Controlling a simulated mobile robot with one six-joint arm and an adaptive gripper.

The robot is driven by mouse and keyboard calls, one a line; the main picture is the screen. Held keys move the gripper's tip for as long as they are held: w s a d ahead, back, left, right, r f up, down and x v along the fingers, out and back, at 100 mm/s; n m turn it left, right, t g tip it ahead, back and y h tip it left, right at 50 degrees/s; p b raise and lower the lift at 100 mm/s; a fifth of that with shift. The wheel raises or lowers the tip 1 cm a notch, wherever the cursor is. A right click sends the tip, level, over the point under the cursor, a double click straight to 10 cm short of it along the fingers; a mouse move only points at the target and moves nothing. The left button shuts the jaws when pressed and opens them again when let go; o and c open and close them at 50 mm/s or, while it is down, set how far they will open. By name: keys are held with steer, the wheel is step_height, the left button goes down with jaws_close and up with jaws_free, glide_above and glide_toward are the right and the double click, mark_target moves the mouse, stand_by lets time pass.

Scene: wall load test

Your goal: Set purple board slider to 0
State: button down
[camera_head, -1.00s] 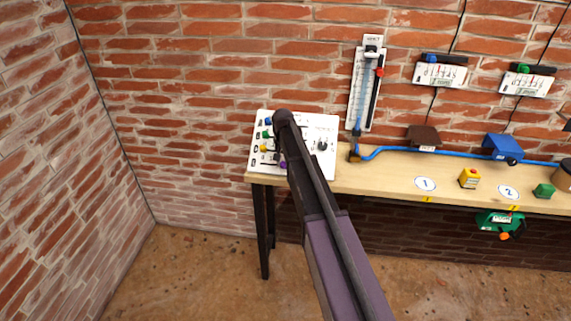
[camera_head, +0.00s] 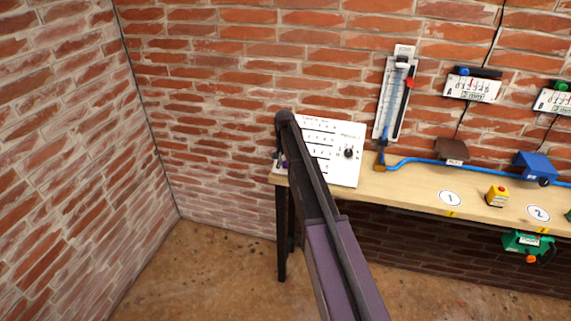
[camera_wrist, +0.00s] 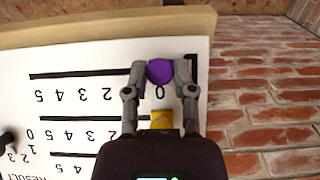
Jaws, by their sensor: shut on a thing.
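The white slider board (camera_head: 345,170) stands at the left end of the workbench, partly hidden by my arm. In the wrist view the board (camera_wrist: 60,58) appears upside down, with rows of printed numbers and black slots. The purple slider knob (camera_wrist: 159,72) is at the right end of its slot there, beside the printed 0. My gripper (camera_wrist: 160,68) is shut on this knob, one finger on each side. A yellow knob (camera_wrist: 162,120) sits just below it, in front of the gripper body. The purple knob is barely visible in the head view (camera_head: 285,164).
A black dial (camera_head: 348,153) is on the board's right side. Brick walls meet at the left.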

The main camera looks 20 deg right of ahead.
steer(key=shift+w+a, duration=0.25)
steer(key=shift+a, duration=0.05)
steer(key=shift+c, duration=2.2)
jaws_free()
steer(key=shift+d, duration=0.15)
steer(key=shift+s, duration=0.1)
steer(key=s+a+n, duration=0.2)
steer(key=s, duration=0.9)
steer(key=s+a+n, duration=0.2)
steer(key=s+a, duration=0.1)
steer(key=s, duration=0.9)
steer(key=s+a+n, duration=0.2)
steer(key=s, duration=0.9)
steer(key=shift+s+a, duration=0.15)
steer(key=shift+a, duration=0.15)
